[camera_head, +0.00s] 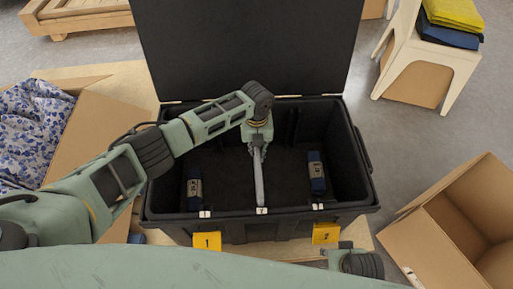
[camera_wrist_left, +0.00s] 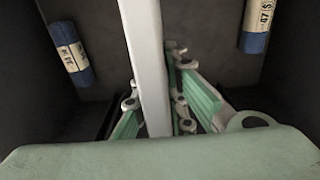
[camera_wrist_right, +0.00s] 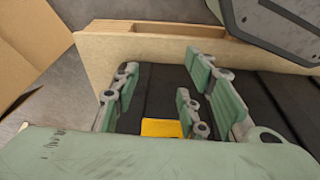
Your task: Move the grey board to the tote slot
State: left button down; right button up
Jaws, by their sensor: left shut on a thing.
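The grey board (camera_head: 259,183) is a thin upright panel seen nearly edge-on in the middle of the black tote (camera_head: 235,228). My left gripper (camera_head: 258,146) is shut on its far part, inside the tote. In the left wrist view the board (camera_wrist_left: 146,60) runs between the fingers. Whether its lower edge touches the tote floor or sits in a slot is hidden. My right gripper (camera_head: 345,254) is in front of the tote at right, mostly cut off by my body. In the right wrist view its fingers are apart and empty (camera_wrist_right: 165,98).
Blue rolls with labels lie in the tote at left (camera_head: 194,188) and right (camera_head: 316,172). Yellow tags 1 (camera_head: 207,241) and 2 (camera_head: 326,233) are at its front. The lid (camera_head: 245,50) stands open behind. Cardboard boxes flank left (camera_head: 95,130) and right (camera_head: 430,240).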

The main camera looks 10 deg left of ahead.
pick_arm(q)
notch_tip(320, 180, down, 8)
jog(key=b, duration=0.6)
jog(key=shift+b, duration=0.35)
pick_arm(e)
notch_tip(320, 180, up, 13)
jog(key=w+t, duration=0.2)
jog(key=shift+w+a+r+t, duration=0.2)
jog(key=shift+w+a+t, duration=0.1)
dwell(0.8)
pick_arm(q)
jog(key=c, duration=1.7)
grip_release()
jog(key=shift+f, duration=0.1)
jog(key=shift+r, duration=6.05)
